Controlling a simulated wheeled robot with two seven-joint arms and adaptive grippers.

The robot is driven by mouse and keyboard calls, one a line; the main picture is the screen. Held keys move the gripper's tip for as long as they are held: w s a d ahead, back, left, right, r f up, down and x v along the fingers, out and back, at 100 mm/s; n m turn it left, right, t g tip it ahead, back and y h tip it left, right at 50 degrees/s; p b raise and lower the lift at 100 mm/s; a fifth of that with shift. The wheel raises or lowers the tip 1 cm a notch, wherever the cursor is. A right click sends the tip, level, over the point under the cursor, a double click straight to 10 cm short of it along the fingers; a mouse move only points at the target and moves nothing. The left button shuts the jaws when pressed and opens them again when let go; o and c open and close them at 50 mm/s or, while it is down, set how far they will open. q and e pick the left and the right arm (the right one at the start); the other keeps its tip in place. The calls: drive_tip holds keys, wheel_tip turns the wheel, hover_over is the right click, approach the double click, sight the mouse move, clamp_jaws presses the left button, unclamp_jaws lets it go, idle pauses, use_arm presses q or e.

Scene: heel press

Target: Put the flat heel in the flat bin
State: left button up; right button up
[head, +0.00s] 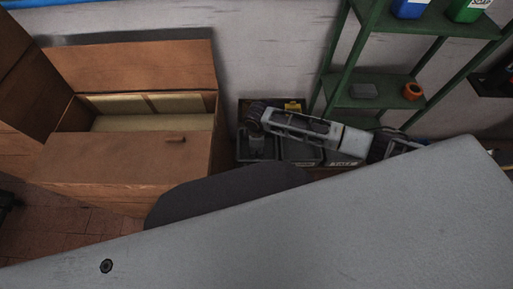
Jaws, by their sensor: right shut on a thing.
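My right arm reaches in from the right, and my right gripper (254,117) is at its left end, over the row of bins. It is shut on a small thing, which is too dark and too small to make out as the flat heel. Below it a grey open bin (258,148) shows at the left of the row. More grey bins (300,152) stand to its right, partly hidden by my arm. A white label (343,163) on the right-hand side is only partly readable, so I cannot tell which bin is the flat bin. My left gripper is not in view.
A wooden chest (120,172) with a raised back and a pale inside stands on the left. A green shelf rack (385,83) on the right holds a blue container (410,8), a green one (467,10), a grey block (364,90) and an orange ring (412,91).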

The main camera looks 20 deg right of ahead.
drive_tip(key=shift+f, duration=0.1)
drive_tip(key=o, duration=0.7)
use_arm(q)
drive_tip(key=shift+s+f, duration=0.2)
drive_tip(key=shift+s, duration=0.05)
use_arm(e)
drive_tip(key=o, duration=0.3)
drive_tip(key=shift+o, duration=0.2)
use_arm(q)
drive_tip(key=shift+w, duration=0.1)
use_arm(e)
drive_tip(key=shift+r, duration=0.6)
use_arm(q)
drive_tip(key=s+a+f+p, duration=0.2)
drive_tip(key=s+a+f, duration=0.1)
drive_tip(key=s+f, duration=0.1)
use_arm(e)
wheel_tip(320, 180, up, 11)
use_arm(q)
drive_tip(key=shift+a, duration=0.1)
